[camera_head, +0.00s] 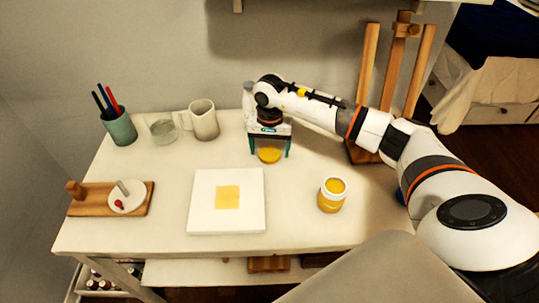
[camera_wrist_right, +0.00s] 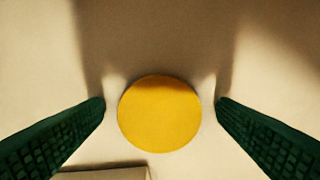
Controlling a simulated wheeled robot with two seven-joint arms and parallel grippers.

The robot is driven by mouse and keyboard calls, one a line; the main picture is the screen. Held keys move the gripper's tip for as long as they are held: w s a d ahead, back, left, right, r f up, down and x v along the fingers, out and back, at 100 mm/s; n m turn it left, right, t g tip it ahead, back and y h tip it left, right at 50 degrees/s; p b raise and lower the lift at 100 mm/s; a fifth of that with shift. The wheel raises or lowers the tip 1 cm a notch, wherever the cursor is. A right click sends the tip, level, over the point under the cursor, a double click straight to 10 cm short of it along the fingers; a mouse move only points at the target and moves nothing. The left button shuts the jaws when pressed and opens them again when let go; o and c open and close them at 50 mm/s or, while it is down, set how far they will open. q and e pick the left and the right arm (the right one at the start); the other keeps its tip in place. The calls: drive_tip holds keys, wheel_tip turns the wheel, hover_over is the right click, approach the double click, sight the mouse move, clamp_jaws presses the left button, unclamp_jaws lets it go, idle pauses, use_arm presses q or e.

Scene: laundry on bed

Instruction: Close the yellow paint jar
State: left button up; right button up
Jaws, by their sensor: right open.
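The yellow paint jar (camera_head: 331,195) stands upright and open on the right part of the table, with yellow paint showing at its top. Its round yellow lid (camera_head: 269,155) lies flat on the table behind the canvas. My right gripper (camera_head: 270,152) is over the lid, pointing down. In the right wrist view, the lid (camera_wrist_right: 160,114) sits between the two green fingers (camera_wrist_right: 161,104), with a gap on each side. The right gripper is open and holds nothing. My left gripper is in neither view.
A white canvas with a yellow square (camera_head: 197,213) lies between the lid and the front edge. A mug (camera_head: 203,120), a glass (camera_head: 163,131) and a brush cup (camera_head: 122,129) stand back left. A wooden board (camera_head: 145,207) is left; an easel (camera_head: 367,65) stands behind right.

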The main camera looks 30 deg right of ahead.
sight(270, 152)
drive_tip(key=c, duration=1.1)
drive_tip(key=shift+o, duration=0.2)
wheel_tip(270, 152, up, 10)
